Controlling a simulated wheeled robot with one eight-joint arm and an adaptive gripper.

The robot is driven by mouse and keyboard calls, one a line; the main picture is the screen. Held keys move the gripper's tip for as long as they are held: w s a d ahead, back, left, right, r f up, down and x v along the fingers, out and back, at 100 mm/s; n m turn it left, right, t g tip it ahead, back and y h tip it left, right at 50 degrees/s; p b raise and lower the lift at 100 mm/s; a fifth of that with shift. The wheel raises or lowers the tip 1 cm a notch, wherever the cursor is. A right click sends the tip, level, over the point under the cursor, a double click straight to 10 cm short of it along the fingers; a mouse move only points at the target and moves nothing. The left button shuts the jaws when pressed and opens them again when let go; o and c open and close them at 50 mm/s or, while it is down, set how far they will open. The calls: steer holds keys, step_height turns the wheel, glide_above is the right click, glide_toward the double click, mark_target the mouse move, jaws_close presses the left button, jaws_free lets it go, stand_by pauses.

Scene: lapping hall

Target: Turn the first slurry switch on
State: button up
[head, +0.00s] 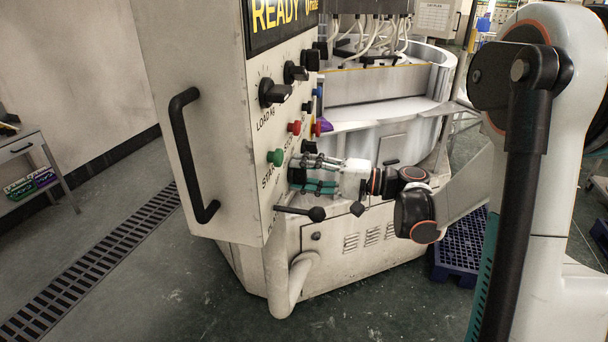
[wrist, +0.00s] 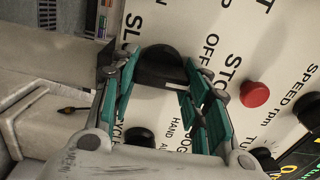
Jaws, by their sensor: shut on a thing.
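The slurry switch (wrist: 160,66) is a black rotary knob on the white control panel in the wrist view. In the head view my gripper (head: 303,174) reaches the panel's lower right from the right, and the knob is mostly hidden between the fingers.
Close by on the panel are another black knob (wrist: 140,137), a red button (wrist: 254,94) and a green start button (head: 275,157). A black lever (head: 302,212) sticks out below my gripper. A black handle (head: 188,155) is on the cabinet's left side.

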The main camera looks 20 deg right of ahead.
steer(key=m, duration=0.6)
steer(key=shift+f+b, duration=0.2)
steer(key=shift+b, duration=0.15)
steer(key=shift+m, duration=0.3)
steer(key=o, duration=1.1)
steer(key=shift+c, duration=0.2)
steer(key=v, duration=1.2)
